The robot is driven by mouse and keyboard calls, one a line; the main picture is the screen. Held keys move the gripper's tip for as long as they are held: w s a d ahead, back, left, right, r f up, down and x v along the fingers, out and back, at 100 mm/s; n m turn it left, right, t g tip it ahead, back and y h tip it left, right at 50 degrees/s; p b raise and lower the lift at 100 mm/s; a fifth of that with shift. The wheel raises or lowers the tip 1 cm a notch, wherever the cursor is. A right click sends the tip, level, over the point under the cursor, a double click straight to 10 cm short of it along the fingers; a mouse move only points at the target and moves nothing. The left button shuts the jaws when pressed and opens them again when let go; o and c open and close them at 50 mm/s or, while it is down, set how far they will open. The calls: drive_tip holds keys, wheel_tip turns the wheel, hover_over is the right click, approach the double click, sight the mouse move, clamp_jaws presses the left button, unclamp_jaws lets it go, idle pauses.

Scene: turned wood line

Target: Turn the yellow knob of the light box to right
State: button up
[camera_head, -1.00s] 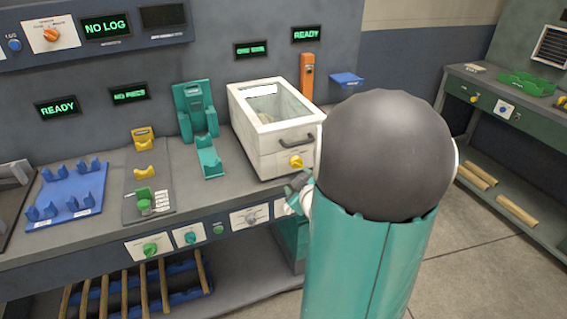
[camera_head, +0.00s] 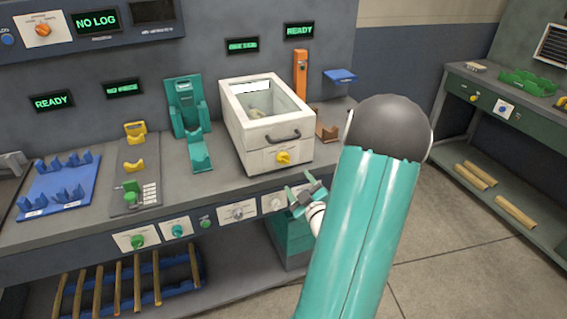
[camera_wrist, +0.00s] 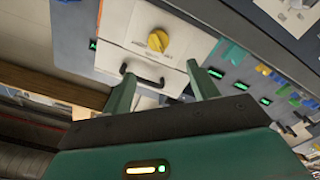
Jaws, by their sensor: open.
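The light box (camera_head: 247,147) is a white box with a glass lid, standing on the grey bench. Its yellow knob (camera_head: 283,157) sits on a pale plate on the box's front, below the dark handle (camera_head: 284,136). In the wrist view the yellow knob (camera_wrist: 158,41) shows ahead of my gripper, near the top of the frame, with marks on the plate around it. My gripper (camera_head: 302,186) is open and empty, in front of the bench edge, below and to the right of the knob. Its two green fingers (camera_wrist: 163,85) are apart and do not touch the knob.
Small knobs on white plates (camera_head: 237,213) line the bench's front edge near my gripper. A green gauge stand (camera_head: 190,125) stands left of the box. A brown holder (camera_head: 326,131) and an orange post (camera_head: 300,75) stand right of it. Open floor (camera_head: 440,245) lies to the right.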

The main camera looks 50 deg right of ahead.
sight(285, 161)
drive_tip(key=x, duration=1.1)
drive_tip(key=shift+w+d, duration=0.3)
drive_tip(key=shift+d, duration=0.05)
drive_tip(key=shift+c, duration=0.2)
drive_tip(key=c, duration=1)
